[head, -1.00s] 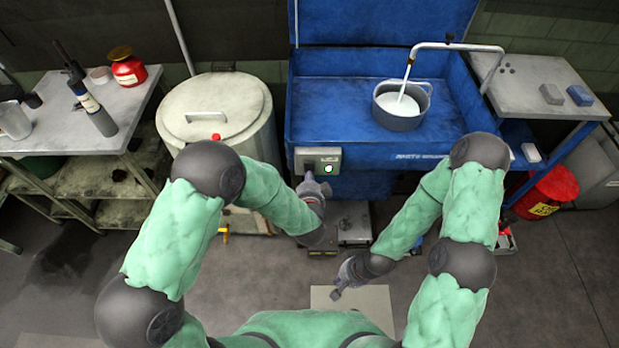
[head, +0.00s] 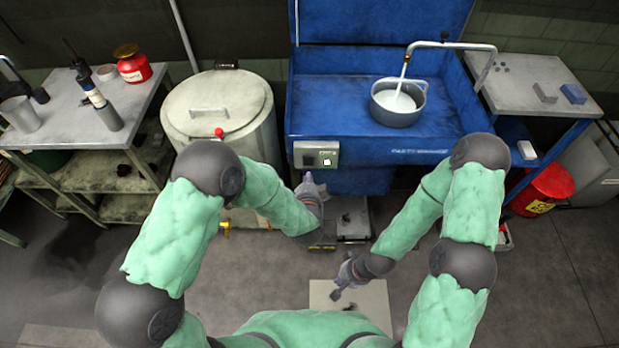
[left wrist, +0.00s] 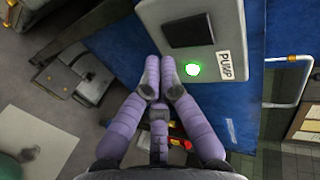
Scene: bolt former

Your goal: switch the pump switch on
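The pump switch box (head: 316,154) is a grey panel on the front left of the blue parts washer (head: 360,140). Its round button (head: 327,161) glows green. In the left wrist view the box (left wrist: 215,35) carries a label "PUMP", a dark rectangular switch, and the lit green button (left wrist: 193,70). My left gripper (head: 309,182) is just below the box. In the left wrist view its purple fingertips (left wrist: 160,68) are together, beside the green button, with nothing between them; contact cannot be told. My right gripper (head: 337,293) is low over the floor, away from the washer; its fingers are too small to judge.
A grey pot (head: 398,103) stands in the washer basin under a curved spout (head: 440,45), with pale liquid running into it. A lidded drum (head: 218,105) stands left of the washer. A cluttered bench (head: 60,115) is at far left and a red bin (head: 545,190) at right.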

